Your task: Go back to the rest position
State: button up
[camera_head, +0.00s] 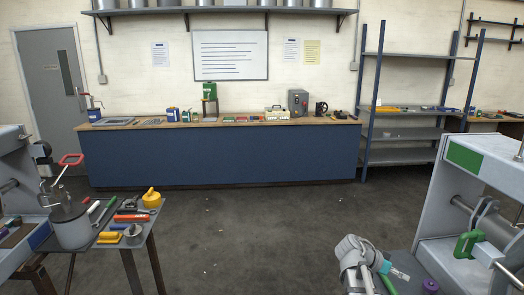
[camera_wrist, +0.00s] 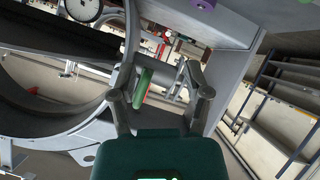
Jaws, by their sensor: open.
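My gripper (camera_wrist: 158,76) shows in the wrist view with its two grey fingers apart. A green rounded piece (camera_wrist: 142,88) shows between the fingers, nearer the left one, beside a grey cylindrical part (camera_wrist: 168,78). I cannot tell whether it touches a finger or lies beyond them. In the head view my grey arm rises at the bottom, right of the middle; I cannot make out the fingers there. A green part (camera_head: 466,244) sits on the grey machine (camera_head: 428,190) at the right.
A tool-covered side table (camera_head: 148,220) stands at the left, near another grey machine. A purple item (camera_head: 430,286) lies low at the right machine. A blue-fronted workbench (camera_head: 220,158) and a shelf rack (camera_head: 405,132) line the back.

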jog(key=s+a+f+n+y, duration=0.2)
jog(key=a+n+y, duration=0.2)
jog(key=a, duration=0.4)
jog(key=s+a+f+n+y+p, duration=0.1)
jog(key=s+a+f+n+y, duration=0.1)
jog(key=a, duration=0.6)
jog(key=s+a+f+n+y, duration=0.3)
jog(key=a+n+y, duration=0.3)
jog(key=a+n, duration=0.1)
jog(key=shift+a+f+t, duration=0.4)
jog(key=shift+a, duration=0.35)
